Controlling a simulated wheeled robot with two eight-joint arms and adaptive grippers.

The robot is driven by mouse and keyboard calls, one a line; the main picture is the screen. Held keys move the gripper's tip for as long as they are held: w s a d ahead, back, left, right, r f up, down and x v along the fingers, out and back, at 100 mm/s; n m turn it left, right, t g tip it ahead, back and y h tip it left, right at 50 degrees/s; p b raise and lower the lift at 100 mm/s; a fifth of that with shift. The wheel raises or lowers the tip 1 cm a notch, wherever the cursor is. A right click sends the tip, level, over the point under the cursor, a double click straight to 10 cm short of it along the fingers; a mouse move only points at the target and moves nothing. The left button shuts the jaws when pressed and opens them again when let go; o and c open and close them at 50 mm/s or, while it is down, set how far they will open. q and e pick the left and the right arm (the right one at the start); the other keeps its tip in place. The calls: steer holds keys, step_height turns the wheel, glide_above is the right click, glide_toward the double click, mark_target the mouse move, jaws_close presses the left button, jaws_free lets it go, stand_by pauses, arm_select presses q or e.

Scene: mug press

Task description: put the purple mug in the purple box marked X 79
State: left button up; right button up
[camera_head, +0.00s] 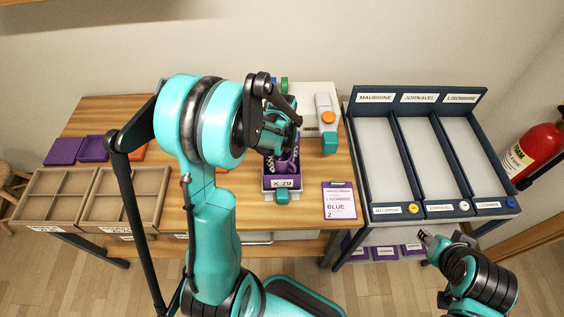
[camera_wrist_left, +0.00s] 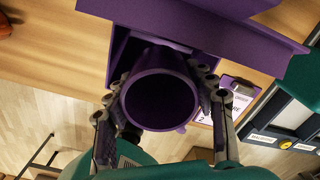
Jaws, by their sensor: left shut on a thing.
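The purple mug (camera_wrist_left: 160,100) is between the fingers of my left gripper (camera_wrist_left: 160,112), which is shut on it, with its round opening facing the wrist camera. In the head view my left gripper (camera_head: 279,140) is over the purple box marked X 79 (camera_head: 282,184), with part of the mug (camera_head: 287,164) showing below it. The box wall (camera_wrist_left: 200,25) also shows behind the mug in the wrist view. The mug is at the box's opening; I cannot tell whether it touches the floor. My right gripper (camera_head: 427,238) is at the lower right, away from the box, its jaw opening unclear.
A purple-edged card (camera_head: 339,200) lies right of the box. A white machine with an orange knob (camera_head: 327,118) stands behind. A dark rack with three labelled lanes (camera_head: 427,155) is at right. Brown divided trays (camera_head: 125,197) and purple trays (camera_head: 65,151) are at left.

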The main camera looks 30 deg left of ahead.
arm_select(q)
steer(key=shift+f, duration=0.15)
steer(key=shift+f, duration=0.15)
steer(key=o, duration=0.9)
steer(key=shift+f, duration=0.1)
steer(key=o, duration=0.4)
